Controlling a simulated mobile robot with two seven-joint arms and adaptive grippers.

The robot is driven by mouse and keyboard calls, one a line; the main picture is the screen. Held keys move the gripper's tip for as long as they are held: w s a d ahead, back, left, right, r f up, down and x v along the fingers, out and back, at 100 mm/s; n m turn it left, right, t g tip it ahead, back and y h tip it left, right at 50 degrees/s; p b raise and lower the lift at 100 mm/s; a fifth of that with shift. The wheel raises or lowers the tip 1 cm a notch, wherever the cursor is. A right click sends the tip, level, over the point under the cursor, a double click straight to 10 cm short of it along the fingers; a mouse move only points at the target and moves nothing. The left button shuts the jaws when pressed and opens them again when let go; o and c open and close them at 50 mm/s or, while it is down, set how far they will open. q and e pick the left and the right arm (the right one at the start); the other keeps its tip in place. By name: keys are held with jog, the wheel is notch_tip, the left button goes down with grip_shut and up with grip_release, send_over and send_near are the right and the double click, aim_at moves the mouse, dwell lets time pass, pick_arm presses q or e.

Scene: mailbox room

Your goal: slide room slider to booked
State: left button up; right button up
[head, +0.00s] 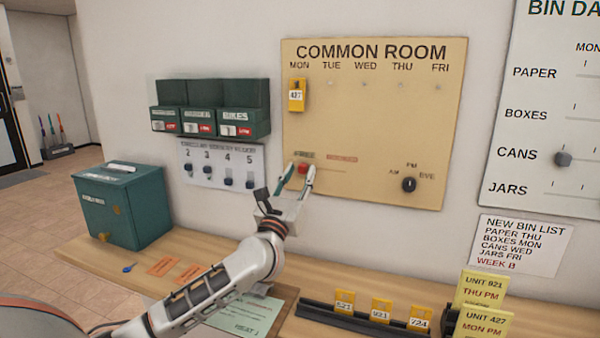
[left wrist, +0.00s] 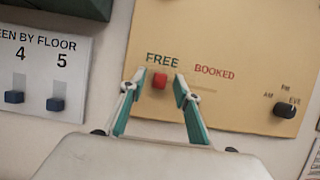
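The room slider is a small red knob (head: 303,169) on the tan common room board (head: 375,110). In the left wrist view the red knob (left wrist: 160,80) sits under the word FREE (left wrist: 162,61), left of the red word BOOKED (left wrist: 214,72). A thin slot line runs right from it in the head view. My left gripper (head: 302,172) is open, with one finger on each side of the knob; it also shows in the left wrist view (left wrist: 158,88). I cannot tell whether a finger touches the knob. My right gripper is not in view.
A black dial (head: 409,184) marked AM, PM, EVE is right of the slider. A yellow tag (head: 296,96) hangs under MON. Left are floor sliders (head: 222,166) and green boxes (head: 210,110). Below is a wooden counter (head: 180,250) with a tag rack (head: 360,322).

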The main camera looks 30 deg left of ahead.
aim_at(340, 166)
pick_arm(q)
jog(key=shift+w+a+r, duration=0.1)
jog(key=shift+w+r, duration=0.05)
jog(key=shift+w, duration=0.2)
grip_shut()
jog(key=shift+d, duration=0.2)
jog(key=d, duration=0.3)
jog(key=w+d+p, duration=0.1)
jog(key=d, duration=0.2)
jog(key=w+d+p, duration=0.1)
jog(key=d, duration=0.2)
jog(key=shift+w+r, duration=0.1)
jog(key=shift+w, duration=0.05)
jog(key=shift+d, duration=0.3)
